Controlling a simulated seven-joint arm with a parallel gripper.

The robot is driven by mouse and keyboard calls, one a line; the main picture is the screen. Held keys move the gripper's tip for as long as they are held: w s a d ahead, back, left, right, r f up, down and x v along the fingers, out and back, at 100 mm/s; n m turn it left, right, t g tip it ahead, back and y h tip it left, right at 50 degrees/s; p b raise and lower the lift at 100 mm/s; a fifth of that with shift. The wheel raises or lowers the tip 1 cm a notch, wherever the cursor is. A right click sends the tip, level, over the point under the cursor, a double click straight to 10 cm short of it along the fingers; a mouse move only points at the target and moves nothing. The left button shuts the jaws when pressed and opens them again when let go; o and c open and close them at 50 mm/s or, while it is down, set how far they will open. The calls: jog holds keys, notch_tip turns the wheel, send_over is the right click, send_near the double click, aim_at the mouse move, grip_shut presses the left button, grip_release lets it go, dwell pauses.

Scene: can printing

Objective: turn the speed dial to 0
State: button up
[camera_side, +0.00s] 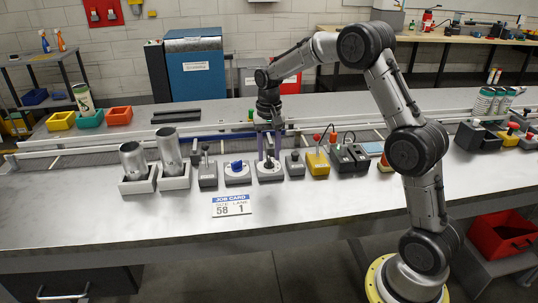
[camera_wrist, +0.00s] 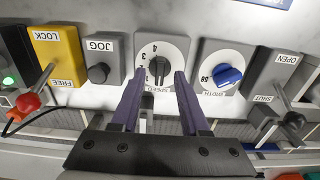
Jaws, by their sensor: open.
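The speed dial (camera_wrist: 160,63) is a black knob on a pale round face, set in a grey box marked SPEED. Numbers up to 4 show along one side of the face. I cannot tell which number the knob points at. The dial box also shows in the side view (camera_side: 269,172). My gripper (camera_wrist: 161,76) has two purple fingers. They are open and apart, one on each side of the dial face, with the knob between them and nothing held. In the side view my gripper (camera_side: 269,158) is pointed down just over the dial.
A blue width dial (camera_wrist: 228,76) reading about 58 is on one side. A JOG button (camera_wrist: 98,73) and a yellow LOCK/FREE lever box (camera_wrist: 56,58) are on the other. An OPEN/SHUT lever (camera_wrist: 292,118) stands farther along. A job card (camera_side: 231,205) lies in front, with bare bench around it.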

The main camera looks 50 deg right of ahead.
jog(key=shift+f, duration=0.55)
grip_shut()
